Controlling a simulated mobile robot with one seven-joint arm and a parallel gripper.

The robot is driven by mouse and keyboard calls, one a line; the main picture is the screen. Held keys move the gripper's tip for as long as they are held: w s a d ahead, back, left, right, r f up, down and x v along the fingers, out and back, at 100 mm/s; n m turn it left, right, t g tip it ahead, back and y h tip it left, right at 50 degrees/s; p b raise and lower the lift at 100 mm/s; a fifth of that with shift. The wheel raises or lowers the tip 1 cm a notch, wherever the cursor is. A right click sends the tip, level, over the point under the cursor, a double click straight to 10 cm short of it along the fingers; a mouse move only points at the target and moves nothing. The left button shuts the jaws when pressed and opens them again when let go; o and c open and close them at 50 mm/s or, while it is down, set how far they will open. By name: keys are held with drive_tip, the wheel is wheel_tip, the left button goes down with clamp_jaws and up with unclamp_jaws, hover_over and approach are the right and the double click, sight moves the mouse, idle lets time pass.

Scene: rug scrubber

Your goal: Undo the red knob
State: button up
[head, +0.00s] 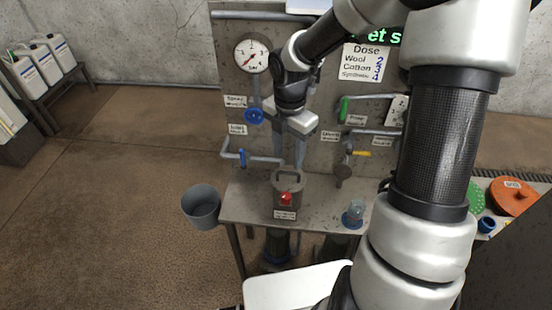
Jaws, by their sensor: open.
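The red knob (286,198) sits on the front of a grey can-like container (285,181) with a handle on top and a label below. The container stands on the metal bench (242,205). My gripper (291,157) is open and hangs above and behind the container in the picture, pointing down. It looks empty and apart from the knob. Its fingers are small and partly blend with the grey panel behind.
A panel (228,75) behind the bench carries a gauge (251,56), a blue valve wheel (254,116), pipes and labels. My arm covers much of the right side.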

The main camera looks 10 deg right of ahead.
sight(286, 196)
wheel_tip(286, 196, down, 18)
drive_tip(key=shift+r+b, duration=0.1)
drive_tip(key=shift+b, duration=0.75)
drive_tip(key=c, duration=1.1)
